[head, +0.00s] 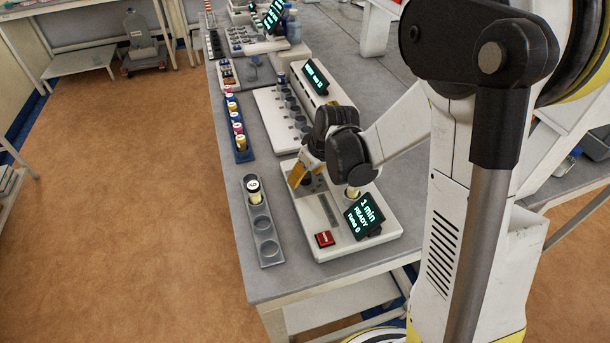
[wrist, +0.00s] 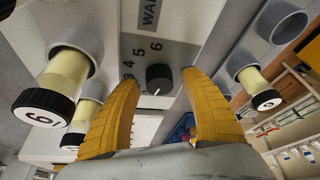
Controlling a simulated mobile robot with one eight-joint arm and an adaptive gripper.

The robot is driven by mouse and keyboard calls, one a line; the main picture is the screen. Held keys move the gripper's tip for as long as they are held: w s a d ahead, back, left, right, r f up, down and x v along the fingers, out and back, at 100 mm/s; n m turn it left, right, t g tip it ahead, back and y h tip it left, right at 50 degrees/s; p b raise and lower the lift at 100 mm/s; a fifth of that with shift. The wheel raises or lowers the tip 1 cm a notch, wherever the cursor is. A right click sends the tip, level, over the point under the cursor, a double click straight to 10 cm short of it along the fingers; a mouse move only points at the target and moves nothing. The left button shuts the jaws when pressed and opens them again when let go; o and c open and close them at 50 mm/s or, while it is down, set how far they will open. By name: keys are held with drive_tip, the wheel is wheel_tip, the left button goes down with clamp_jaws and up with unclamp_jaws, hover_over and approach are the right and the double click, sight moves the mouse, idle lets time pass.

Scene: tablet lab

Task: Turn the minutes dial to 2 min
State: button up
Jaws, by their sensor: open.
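The minutes dial (wrist: 159,79) is a small black knob on a grey scale plate in the wrist view. In the head view my gripper (head: 303,172) hangs over the far left part of the white device (head: 315,212) and hides the dial. The device's display (head: 364,215) reads "1 min READY" with a smaller line below.
A red button (head: 324,239) sits at the device's front left. A grey rack (head: 270,250) with one capped vial (head: 253,187) stands to its left. In the wrist view, a vial with a black cap (wrist: 42,108) stands left of my fingers and another capped vial (wrist: 265,99) right.

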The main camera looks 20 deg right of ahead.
clamp_jaws()
drive_tip(key=shift+m, duration=0.3)
drive_tip(key=shift+m+h+b, duration=0.6)
drive_tip(key=shift+m+h, duration=0.5)
drive_tip(key=shift+m, duration=1.5)
unclamp_jaws()
drive_tip(key=v, duration=1.2)
drive_tip(key=shift+s, duration=0.15)
